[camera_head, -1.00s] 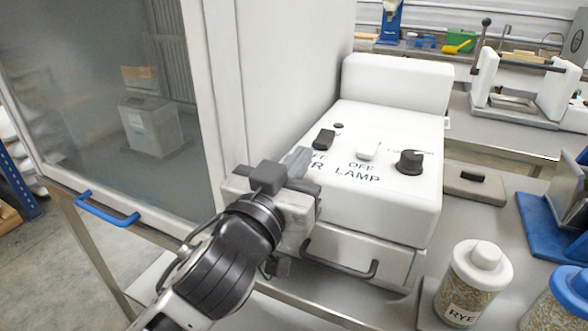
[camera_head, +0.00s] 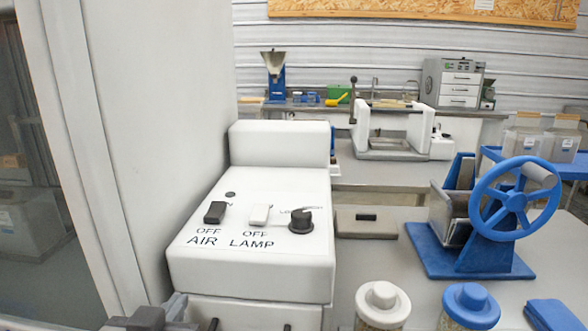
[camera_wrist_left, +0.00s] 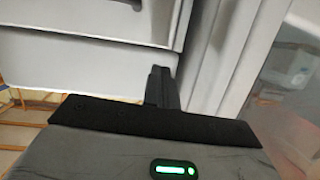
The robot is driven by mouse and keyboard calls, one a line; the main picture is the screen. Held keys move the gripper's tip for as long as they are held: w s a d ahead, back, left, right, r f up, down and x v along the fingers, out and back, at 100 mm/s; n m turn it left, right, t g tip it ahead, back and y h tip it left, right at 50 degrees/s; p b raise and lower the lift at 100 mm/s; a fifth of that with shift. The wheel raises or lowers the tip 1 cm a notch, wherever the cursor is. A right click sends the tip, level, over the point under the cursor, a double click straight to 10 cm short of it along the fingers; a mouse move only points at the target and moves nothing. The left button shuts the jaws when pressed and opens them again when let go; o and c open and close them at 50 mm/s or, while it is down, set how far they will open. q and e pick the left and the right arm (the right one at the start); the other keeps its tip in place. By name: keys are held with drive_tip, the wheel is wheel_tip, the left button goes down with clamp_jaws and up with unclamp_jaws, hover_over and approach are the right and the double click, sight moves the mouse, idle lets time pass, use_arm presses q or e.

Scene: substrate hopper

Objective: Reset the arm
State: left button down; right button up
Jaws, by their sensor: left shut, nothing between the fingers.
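My left gripper (camera_head: 150,316) shows only in part at the bottom left edge of the head view, below and in front of the white control box (camera_head: 250,273). In the left wrist view its dark fingers (camera_wrist_left: 161,86) are together with nothing between them, in front of pale panels. The box top carries a black AIR switch (camera_head: 215,212), a white LAMP switch (camera_head: 260,214) and a black knob (camera_head: 300,221). Both switches have OFF printed by them. My right gripper is not in view.
A tall white cabinet edge (camera_head: 130,150) stands left of the box. Two lidded jars, one with a white lid (camera_head: 383,296) and one with a blue lid (camera_head: 471,298), stand at front right. A device with a blue handwheel (camera_head: 515,200) stands beyond them. Bare table (camera_head: 375,258) lies between.

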use_arm(q)
drive_tip(key=s+a+f+m+g+h, duration=0.1)
drive_tip(key=s+a+f+m+g, duration=0.1)
drive_tip(key=s+f+g, duration=1.3)
drive_tip(key=w+d+f+t+h, duration=0.2)
drive_tip(key=d+f+t, duration=0.4)
drive_tip(key=f+t, duration=0.4)
drive_tip(key=shift+w+f+m+h, duration=0.3)
drive_tip(key=shift+w+f+h, duration=0.15)
drive_tip(key=shift+w, duration=0.35)
